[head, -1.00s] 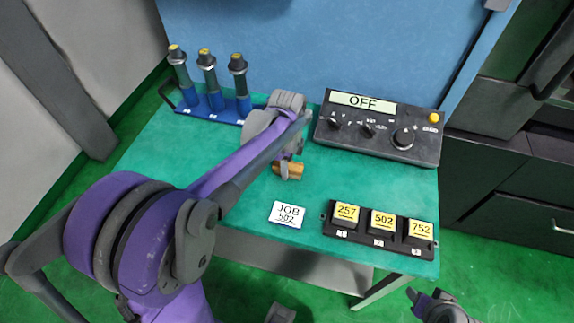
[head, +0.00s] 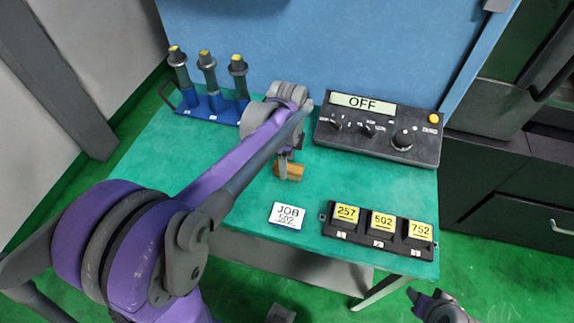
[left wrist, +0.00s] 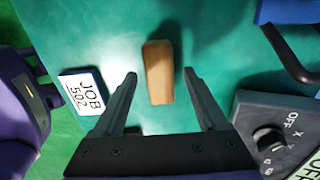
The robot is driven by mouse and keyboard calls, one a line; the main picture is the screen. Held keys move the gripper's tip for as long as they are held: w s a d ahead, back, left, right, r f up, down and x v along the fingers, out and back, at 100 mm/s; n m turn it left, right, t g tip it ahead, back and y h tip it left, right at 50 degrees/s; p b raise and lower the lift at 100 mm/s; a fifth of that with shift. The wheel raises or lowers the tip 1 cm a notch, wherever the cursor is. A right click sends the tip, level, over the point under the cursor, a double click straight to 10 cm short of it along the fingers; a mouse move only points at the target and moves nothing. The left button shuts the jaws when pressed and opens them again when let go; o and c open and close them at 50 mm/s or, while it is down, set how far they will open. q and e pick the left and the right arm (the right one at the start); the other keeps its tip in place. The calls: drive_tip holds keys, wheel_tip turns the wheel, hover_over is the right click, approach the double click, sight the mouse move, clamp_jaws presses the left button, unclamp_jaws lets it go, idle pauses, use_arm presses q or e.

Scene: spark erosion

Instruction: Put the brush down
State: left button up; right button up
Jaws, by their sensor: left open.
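The brush shows as a tan wooden block (head: 288,172) on the green table (head: 180,165), near its middle; it also shows in the left wrist view (left wrist: 158,72). My left gripper (head: 284,165) is above it. In the left wrist view my left gripper (left wrist: 158,80) is open, with one finger on each side of the block and a clear gap to both. The bristles cannot be made out. My right gripper (head: 435,298) is at the lower right, off the table's front edge, and its jaws are too small to judge.
A control box (head: 375,128) reading OFF stands at the back right. A black rack (head: 380,239) with yellow tags 257, 502 and 752 is at the front right. A JOB 502 card (head: 287,215) lies left of it. A blue holder (head: 200,113) with three tools is back left.

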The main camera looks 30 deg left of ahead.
use_arm(q)
wheel_tip(320, 180, up, 9)
drive_tip(key=s+d+f+n+t, duration=0.1)
drive_tip(key=s+d+f+n, duration=0.1)
drive_tip(key=s+n, duration=0.3)
drive_tip(key=s+d+f+n+t, duration=0.2)
drive_tip(key=s+f+n, duration=0.2)
drive_tip(key=s, duration=0.1)
drive_tip(key=s+d+f+n+t, duration=0.2)
drive_tip(key=s+d+n, duration=0.1)
drive_tip(key=s+n, duration=0.2)
drive_tip(key=shift+s+f+n+p, duration=0.3)
drive_tip(key=shift+s+f+p, duration=0.05)
drive_tip(key=shift+s+f, duration=0.05)
drive_tip(key=shift+s+f+n, duration=0.15)
drive_tip(key=shift+f+n, duration=0.05)
drive_tip(key=shift+n, duration=0.1)
